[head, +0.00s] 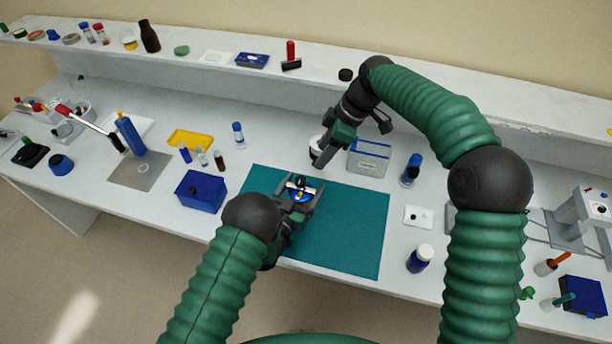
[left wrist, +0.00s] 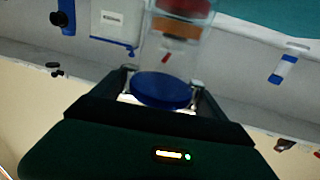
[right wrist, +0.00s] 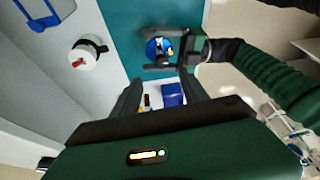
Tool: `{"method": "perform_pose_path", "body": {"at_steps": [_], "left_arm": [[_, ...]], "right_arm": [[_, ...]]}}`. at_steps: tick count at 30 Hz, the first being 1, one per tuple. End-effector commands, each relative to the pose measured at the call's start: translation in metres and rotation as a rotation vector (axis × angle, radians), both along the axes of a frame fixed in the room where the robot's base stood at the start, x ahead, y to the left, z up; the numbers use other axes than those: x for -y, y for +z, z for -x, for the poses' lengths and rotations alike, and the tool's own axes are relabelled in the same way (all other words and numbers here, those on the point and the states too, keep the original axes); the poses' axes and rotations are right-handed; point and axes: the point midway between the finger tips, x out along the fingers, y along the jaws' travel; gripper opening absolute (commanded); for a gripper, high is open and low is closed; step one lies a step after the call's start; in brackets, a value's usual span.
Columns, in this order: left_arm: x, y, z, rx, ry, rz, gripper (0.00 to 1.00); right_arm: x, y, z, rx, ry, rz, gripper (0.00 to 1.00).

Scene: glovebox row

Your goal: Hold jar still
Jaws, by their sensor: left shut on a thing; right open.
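The jar (head: 301,196) is in my left gripper (head: 300,188) above the teal mat (head: 350,220); from the head it shows as a blue round shape with white and yellow on it. In the left wrist view the jar (left wrist: 160,90) has a blue disc between the fingers and a clear body with orange and red beyond it. My left gripper is shut on it. My right gripper (head: 345,140) is open and empty, above the mat's far edge and apart from the jar. The right wrist view also shows the jar (right wrist: 157,48) in the left gripper.
A white container with a dark band (right wrist: 84,56) stands close to my right gripper, partly hidden in the head view. A grey bin with blue trim (head: 369,158) is behind the mat. A blue box (head: 200,191) stands left of it, a blue bottle (head: 420,259) right. Most of the mat is bare.

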Motion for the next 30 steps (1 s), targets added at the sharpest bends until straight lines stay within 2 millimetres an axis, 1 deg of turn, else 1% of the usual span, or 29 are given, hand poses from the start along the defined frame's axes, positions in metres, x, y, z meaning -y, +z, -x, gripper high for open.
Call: {"method": "perform_pose_path", "body": {"at_steps": [1, 4, 7, 11, 15, 18, 21, 25, 30], "left_arm": [[0.000, 0.001, 0.000, 0.002, 0.000, 0.001, 0.24], [0.000, 0.001, 0.000, 0.002, 0.000, 0.001, 0.24], [0.000, 0.001, 0.000, 0.002, 0.000, 0.001, 0.24], [0.000, 0.001, 0.000, 0.002, 0.000, 0.001, 0.24], [0.000, 0.001, 0.000, 0.002, 0.000, 0.001, 0.24], [0.000, 0.001, 0.000, 0.002, 0.000, 0.001, 0.24], [0.000, 0.001, 0.000, 0.002, 0.000, 0.001, 0.24], [0.000, 0.001, 0.000, 0.002, 0.000, 0.001, 0.24], [0.000, 0.001, 0.000, 0.002, 0.000, 0.001, 0.24]], "right_arm": [[0.001, 0.000, 0.000, 0.018, 0.043, 0.001, 0.52], [0.000, -0.002, 0.000, 0.037, 0.093, 0.001, 0.52], [-0.005, -0.013, -0.001, 0.037, 0.100, 0.001, 0.52], [-0.016, -0.040, -0.001, 0.036, 0.100, 0.000, 0.52], [-0.030, -0.073, -0.002, 0.035, 0.099, 0.001, 0.52], [-0.038, -0.091, -0.003, 0.037, 0.099, 0.001, 0.52], [-0.043, -0.103, -0.003, 0.038, 0.098, 0.000, 0.52], [-0.046, -0.110, -0.004, 0.041, 0.098, 0.001, 0.52], [-0.046, -0.110, -0.004, 0.040, 0.097, 0.001, 0.52]]}}
